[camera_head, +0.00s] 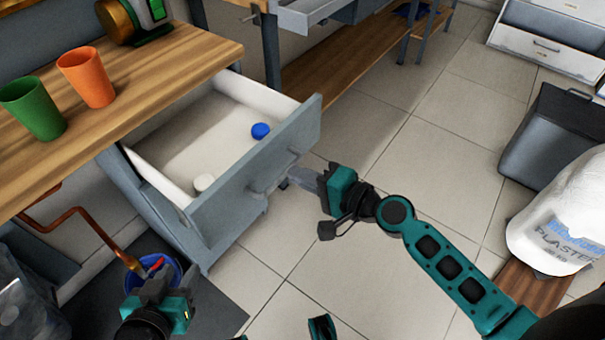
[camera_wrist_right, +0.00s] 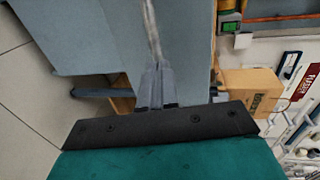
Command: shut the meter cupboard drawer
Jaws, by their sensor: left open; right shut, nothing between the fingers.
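The meter cupboard drawer (camera_head: 262,160) is pulled well out from under the wooden counter, its grey front facing the open floor. A blue cap (camera_head: 260,130) and a white cap (camera_head: 204,182) lie inside it. A bar handle (camera_head: 268,180) is on its front. My right gripper (camera_head: 296,174) is shut and empty, its fingertips close to the drawer front beside the handle; I cannot tell if they touch. In the right wrist view the closed fingers (camera_wrist_right: 158,88) point at a grey surface. My left gripper (camera_head: 155,282) is open at the lower left, below the drawer and apart from it.
A green cup (camera_head: 34,108) and an orange cup (camera_head: 87,77) stand on the counter (camera_head: 150,85). A blue bucket (camera_head: 165,270) and a copper pipe (camera_head: 85,217) are by my left gripper. A plaster bag (camera_head: 560,215) and a dark bin (camera_head: 552,135) stand right. The tiled floor between is clear.

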